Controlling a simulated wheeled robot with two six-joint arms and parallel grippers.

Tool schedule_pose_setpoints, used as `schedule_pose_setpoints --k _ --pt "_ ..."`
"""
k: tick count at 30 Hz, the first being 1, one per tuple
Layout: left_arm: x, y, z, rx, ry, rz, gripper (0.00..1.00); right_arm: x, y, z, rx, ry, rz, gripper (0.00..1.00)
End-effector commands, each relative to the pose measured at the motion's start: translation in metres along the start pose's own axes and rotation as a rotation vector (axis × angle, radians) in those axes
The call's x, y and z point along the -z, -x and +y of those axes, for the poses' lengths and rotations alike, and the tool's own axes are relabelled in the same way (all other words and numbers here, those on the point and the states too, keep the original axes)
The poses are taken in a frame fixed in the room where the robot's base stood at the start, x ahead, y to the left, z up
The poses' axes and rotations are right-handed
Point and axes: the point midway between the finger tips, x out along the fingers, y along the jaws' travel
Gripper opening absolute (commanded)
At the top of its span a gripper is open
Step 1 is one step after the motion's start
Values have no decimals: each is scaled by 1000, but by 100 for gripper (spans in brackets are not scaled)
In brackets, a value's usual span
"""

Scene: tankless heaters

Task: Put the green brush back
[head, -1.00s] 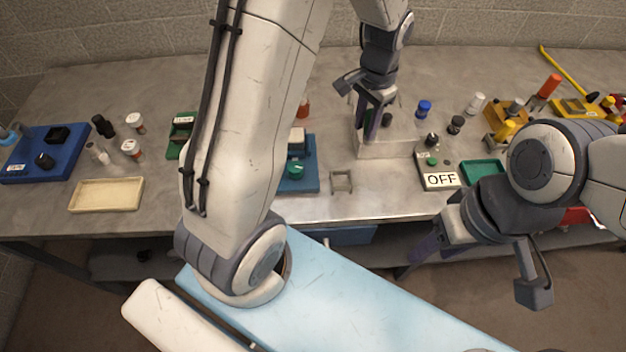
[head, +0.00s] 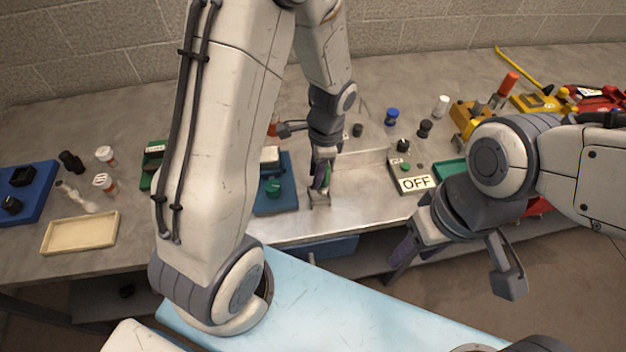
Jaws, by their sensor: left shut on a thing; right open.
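My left gripper (head: 321,178) is over the front part of the workbench, pointing down. It is shut on the green brush (head: 328,176), of which only a thin green strip shows beside the fingers. A small square metal holder (head: 319,201) stands on the bench directly below this gripper. I cannot tell whether the brush touches the holder or is inside it. My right gripper (head: 458,262) is open and empty, in front of the bench at the right.
A blue block (head: 283,203) with a green knob is just left of the holder. A cream tray (head: 80,233) lies at the left. My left upper arm hides part of the bench.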

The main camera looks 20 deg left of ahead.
Motion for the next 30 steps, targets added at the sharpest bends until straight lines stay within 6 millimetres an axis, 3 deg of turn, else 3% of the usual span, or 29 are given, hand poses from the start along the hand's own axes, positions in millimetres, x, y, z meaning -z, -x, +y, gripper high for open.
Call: schedule_pose_setpoints --k 12,24,25,26,27,30 --pt "0 -43 -3 -2 0 0 0 0 6 0 0 0 0 50" --pt "1 -48 -3 0 0 1 0 0 2 0 0 0 0 50" --pt "1 -47 -3 1 0 1 45 0 3 0 0 0 0 50" --pt "1 -47 -3 0 0 1 57 0 4 0 0 0 0 50" --pt "1 -47 -3 0 0 1 65 0 4 0 0 0 0 50" --pt "1 -47 -3 0 0 1 65 0 4 0 0 0 0 50"
